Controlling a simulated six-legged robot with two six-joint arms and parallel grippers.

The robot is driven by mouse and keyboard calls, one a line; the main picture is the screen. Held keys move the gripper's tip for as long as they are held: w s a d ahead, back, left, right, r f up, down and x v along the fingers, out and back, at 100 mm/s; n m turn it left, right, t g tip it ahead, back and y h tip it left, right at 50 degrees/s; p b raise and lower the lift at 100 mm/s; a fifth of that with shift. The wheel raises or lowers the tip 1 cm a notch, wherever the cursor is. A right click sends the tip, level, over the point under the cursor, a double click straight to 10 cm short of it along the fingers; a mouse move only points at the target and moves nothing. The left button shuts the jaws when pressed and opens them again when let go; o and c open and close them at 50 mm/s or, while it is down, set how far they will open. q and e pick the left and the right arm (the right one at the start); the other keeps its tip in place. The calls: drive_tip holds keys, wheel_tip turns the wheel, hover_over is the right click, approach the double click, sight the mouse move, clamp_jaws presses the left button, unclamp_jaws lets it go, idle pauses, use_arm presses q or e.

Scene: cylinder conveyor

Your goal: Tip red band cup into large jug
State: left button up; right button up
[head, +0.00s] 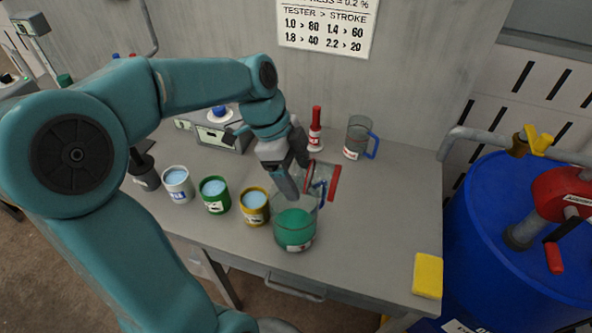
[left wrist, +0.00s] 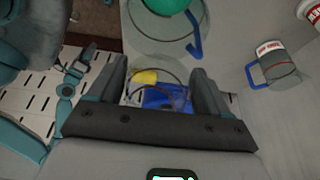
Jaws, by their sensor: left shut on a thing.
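My left gripper (head: 296,182) is shut on the red band cup (head: 335,184), which lies tipped on its side, its red band at the right. The cup is just above and behind the rim of the large jug (head: 294,230), a clear jug with green liquid and a blue handle. Whether anything is pouring is not clear. In the left wrist view the jug's green liquid (left wrist: 166,4) shows at the top edge. There, my left fingers (left wrist: 160,92) frame faint curved clear edges; the cup itself is hard to make out. My right gripper is not in view.
White (head: 178,186), green (head: 215,198) and yellow (head: 255,208) cups with pale blue liquid stand left of the jug. An empty jug (head: 356,138) and a red bottle (head: 315,128) stand behind. A yellow block (head: 428,276) lies at the front right; a blue drum (head: 480,235) stands beyond.

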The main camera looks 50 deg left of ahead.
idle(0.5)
use_arm(q)
drive_tip(key=y+p, duration=0.1)
drive_tip(key=p, duration=0.1)
drive_tip(key=d+r+g+p, duration=0.1)
drive_tip(key=p, duration=0.1)
drive_tip(key=shift+w+y, duration=0.3)
drive_tip(key=shift+y, duration=0.1)
drive_tip(key=shift+w+d+f+g+y+p, duration=0.15)
drive_tip(key=shift+d+g+y+p, duration=0.15)
drive_tip(key=shift+g+y, duration=0.3)
drive_tip(key=shift+a+f, duration=0.15)
